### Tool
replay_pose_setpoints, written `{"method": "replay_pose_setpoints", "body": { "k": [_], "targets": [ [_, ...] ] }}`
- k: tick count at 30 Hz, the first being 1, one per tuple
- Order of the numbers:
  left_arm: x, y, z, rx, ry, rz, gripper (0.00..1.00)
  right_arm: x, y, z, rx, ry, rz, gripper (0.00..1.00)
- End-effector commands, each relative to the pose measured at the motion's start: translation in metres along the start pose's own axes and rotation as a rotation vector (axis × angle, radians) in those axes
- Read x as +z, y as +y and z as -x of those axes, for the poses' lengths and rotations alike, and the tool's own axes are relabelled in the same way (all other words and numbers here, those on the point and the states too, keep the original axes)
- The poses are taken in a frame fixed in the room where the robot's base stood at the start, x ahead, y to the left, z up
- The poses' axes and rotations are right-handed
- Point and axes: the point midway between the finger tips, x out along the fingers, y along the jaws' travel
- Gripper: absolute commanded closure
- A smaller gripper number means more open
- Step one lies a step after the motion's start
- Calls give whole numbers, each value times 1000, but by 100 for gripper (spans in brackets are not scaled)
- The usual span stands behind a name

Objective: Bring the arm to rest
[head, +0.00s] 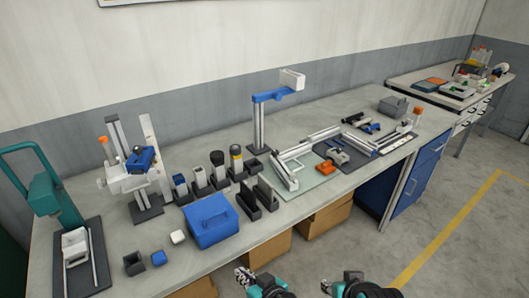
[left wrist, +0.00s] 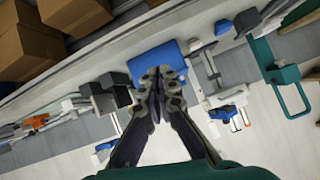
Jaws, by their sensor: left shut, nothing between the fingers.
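My left gripper (head: 243,277) shows at the bottom of the head view, in front of the workbench's near edge and apart from everything on it. In the left wrist view its dark fingers (left wrist: 160,76) are together with nothing between them. The blue box (left wrist: 158,62) appears behind the fingertips there. My right gripper (head: 327,287) is partly in view at the bottom edge of the head view, to the right of the left one. It is too small and cut off to tell whether its fingers are open.
The workbench (head: 290,212) carries a blue box (head: 210,221), a teal press (head: 50,200), several black holders, a blue-armed stand (head: 262,110) and a glass-like mat (head: 310,178). Cardboard boxes (head: 268,247) stand under it. The floor to the right (head: 450,230) is clear.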

Motion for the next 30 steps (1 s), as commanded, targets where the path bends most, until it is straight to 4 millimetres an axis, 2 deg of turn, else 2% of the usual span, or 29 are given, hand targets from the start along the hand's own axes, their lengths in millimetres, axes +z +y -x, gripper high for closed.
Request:
{"method": "replay_pose_setpoints", "body": {
  "k": [5,10,14,18,24,30],
  "targets": [
    [-1,-28,-20,27,-146,-99,100,0,0,0,0,0,0,63],
    [2,-66,-33,134,-315,-193,100,0,0,0,0,0,0,63],
    [3,-95,-32,280,-396,-228,100,0,0,0,0,0,0,63],
    [-2,-117,-24,413,-387,-224,100,0,0,0,0,0,0,63],
    [-13,-132,-16,500,-326,-207,100,0,0,0,0,0,0,63],
    [-15,-133,-14,511,-315,-206,100,0,0,0,0,0,0,63]
  ]
}}
